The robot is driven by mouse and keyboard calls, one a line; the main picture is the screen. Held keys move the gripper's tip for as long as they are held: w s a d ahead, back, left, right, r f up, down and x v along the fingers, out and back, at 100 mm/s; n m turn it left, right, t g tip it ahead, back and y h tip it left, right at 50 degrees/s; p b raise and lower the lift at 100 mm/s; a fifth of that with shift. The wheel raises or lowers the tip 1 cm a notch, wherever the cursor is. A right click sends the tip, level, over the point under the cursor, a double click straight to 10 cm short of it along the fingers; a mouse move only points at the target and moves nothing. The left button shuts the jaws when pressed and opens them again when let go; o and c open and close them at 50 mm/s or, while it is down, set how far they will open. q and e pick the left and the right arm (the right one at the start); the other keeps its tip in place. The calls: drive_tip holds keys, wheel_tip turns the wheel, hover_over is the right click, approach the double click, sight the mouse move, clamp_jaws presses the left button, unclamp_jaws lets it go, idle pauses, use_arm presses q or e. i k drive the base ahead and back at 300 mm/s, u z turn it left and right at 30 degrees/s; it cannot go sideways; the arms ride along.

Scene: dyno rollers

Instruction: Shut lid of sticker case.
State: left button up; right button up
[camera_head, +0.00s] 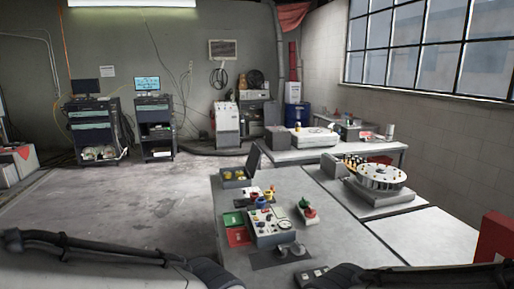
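A small dark case (228,185) that looks like the sticker case sits at the far left corner of the grey table. Its lid (253,161) stands raised and tilted at the right side, so the case is open. Small yellow items show inside; I cannot make out whether they are stickers. My arms cross the bottom edge of the head view, one from the left and one from the right. Neither gripper's fingertips can be seen, and both arms are well short of the case.
The grey table (320,185) holds a control box (270,227) with knobs, green (233,219) and red (238,237) trays, and red and green knobs (307,208). A round turntable device (381,177) stands at right. Open floor (130,215) lies left of the table.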

sight(254, 157)
drive_tip(key=u, duration=1.35)
drive_tip(key=i, duration=4.15)
drive_tip(key=z, duration=3)
drive_tip(key=i, duration=1)
